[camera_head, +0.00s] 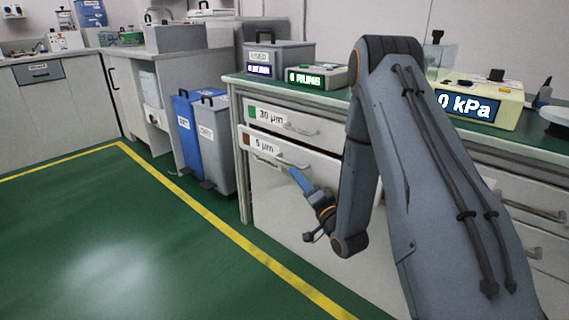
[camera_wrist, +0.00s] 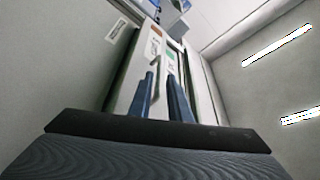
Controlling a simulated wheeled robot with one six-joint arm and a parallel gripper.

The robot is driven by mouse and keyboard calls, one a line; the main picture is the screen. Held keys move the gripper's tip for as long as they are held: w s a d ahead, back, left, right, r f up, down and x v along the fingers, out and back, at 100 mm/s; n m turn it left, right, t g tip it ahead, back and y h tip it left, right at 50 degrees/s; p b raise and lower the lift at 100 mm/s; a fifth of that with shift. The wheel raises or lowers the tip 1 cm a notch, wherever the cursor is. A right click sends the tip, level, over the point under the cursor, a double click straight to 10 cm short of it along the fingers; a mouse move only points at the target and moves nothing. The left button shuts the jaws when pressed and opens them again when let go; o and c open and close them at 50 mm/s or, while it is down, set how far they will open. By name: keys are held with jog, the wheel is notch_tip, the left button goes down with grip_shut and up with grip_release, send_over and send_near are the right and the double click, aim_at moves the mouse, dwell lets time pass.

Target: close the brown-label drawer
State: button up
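The brown-label drawer (camera_head: 270,158), marked 5 µm, is in the white cabinet below the green-label 30 µm drawer (camera_head: 300,118). Its front appears to stand out a little past the drawer above. Its brown label (camera_head: 246,141) and bar handle (camera_head: 285,160) show. My gripper (camera_head: 293,171) is just in front of this drawer, near the right end of the handle. In the wrist view, my gripper's two blue fingers (camera_wrist: 160,76) are apart, with the drawer fronts (camera_wrist: 150,50) beyond them. Nothing is clearly held. Whether a finger touches the handle I cannot tell.
A green worktop (camera_head: 380,108) above carries a grey box, a green-lit display (camera_head: 305,79) and a yellow 0 kPa unit (camera_head: 480,104). Blue and grey bins (camera_head: 212,140) stand left of the cabinet. The green floor (camera_head: 130,230) in front is clear, with a yellow line.

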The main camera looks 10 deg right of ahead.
aim_at(287, 162)
jog(key=b+x, duration=0.2)
jog(key=x, duration=0.4)
jog(key=shift+w, duration=0.35)
jog(key=shift+w+a+r, duration=0.1)
jog(key=shift+w+r, duration=0.1)
jog(key=shift+w, duration=0.3)
grip_shut()
